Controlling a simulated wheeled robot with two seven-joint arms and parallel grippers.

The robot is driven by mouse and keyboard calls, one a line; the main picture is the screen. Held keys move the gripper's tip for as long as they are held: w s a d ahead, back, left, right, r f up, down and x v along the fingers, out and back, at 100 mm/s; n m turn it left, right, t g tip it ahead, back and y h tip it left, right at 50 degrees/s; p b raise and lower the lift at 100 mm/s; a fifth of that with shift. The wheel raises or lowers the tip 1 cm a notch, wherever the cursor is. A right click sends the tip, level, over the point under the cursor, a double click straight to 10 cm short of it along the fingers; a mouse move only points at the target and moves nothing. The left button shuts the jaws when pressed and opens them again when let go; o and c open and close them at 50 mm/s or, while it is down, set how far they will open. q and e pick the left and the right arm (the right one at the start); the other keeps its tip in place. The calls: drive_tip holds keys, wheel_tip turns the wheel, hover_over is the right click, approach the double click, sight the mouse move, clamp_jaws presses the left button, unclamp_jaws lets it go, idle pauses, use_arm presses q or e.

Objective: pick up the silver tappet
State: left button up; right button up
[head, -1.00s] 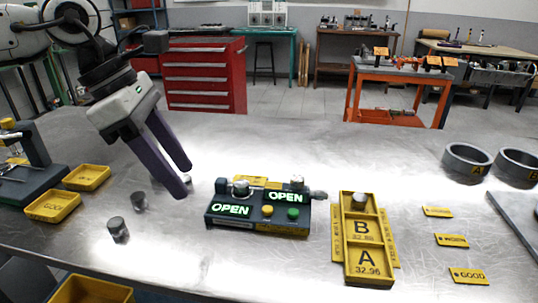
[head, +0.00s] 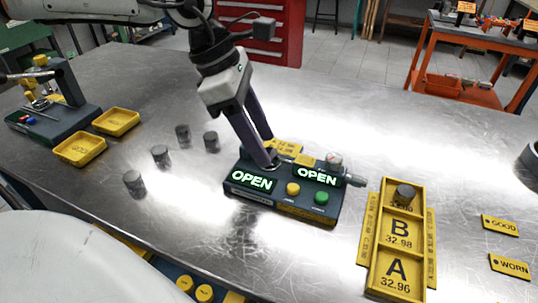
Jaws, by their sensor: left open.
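My left gripper (head: 269,152) is open, pointing down with its fingertips at the left part of the dark gauge box (head: 263,197) with two green OPEN displays. In the earlier view a silver tappet sat there on the box. Now the fingers largely hide that spot, and I cannot tell whether the tappet is between them. Several grey cylindrical tappets stand on the metal table to the left, one of them the nearest tappet (head: 134,184). My right gripper is not in view.
Two yellow bins (head: 80,149) and a dark fixture (head: 50,115) stand at the left. Yellow GOOD (head: 500,226) and WORN (head: 509,267) labels lie at the right. The gauge box has a yellow and a green button in front. Bare table surrounds the box.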

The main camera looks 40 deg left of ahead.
use_arm(q)
drive_tip(key=shift+x, duration=1.05)
drive_tip(key=shift+w, duration=0.1)
drive_tip(key=c, duration=1.1)
drive_tip(key=shift+r, duration=0.15)
